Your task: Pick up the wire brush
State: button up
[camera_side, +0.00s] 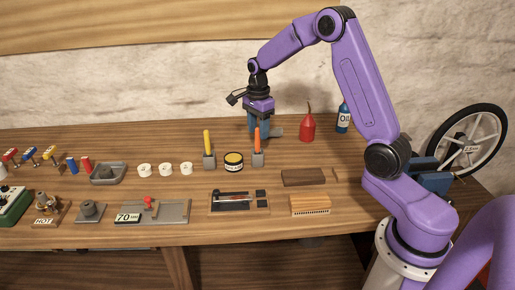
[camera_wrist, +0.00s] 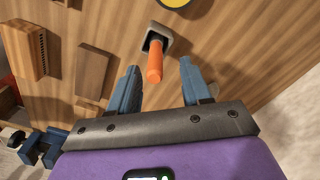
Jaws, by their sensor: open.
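My gripper (camera_side: 259,136) hangs over the back of the bench, fingers pointing down, open and empty. In the wrist view its two blue fingers (camera_wrist: 158,72) stand apart. An upright orange handle (camera_wrist: 154,62) in a small grey holder shows between them in the picture; in the side view this orange handle (camera_side: 257,138) stands in front of my gripper. No object is clearly recognisable as the wire brush. A tan wooden block with a ridged side (camera_side: 310,205), at the front right, may be it; it also shows in the wrist view (camera_wrist: 22,50). Touching cannot be seen anywhere.
A yellow handle (camera_side: 207,141) stands in a holder left of the orange one, with a round yellow-topped tin (camera_side: 233,161) between. A dark brown block (camera_side: 303,177) lies nearby. A red oil can (camera_side: 307,127) and blue bottle (camera_side: 343,119) stand right of my gripper.

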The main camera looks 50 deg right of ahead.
aim_at(258, 151)
jog(key=f, duration=0.5)
jog(key=shift+s+a, duration=0.15)
jog(key=shift+a, duration=0.15)
grip_shut()
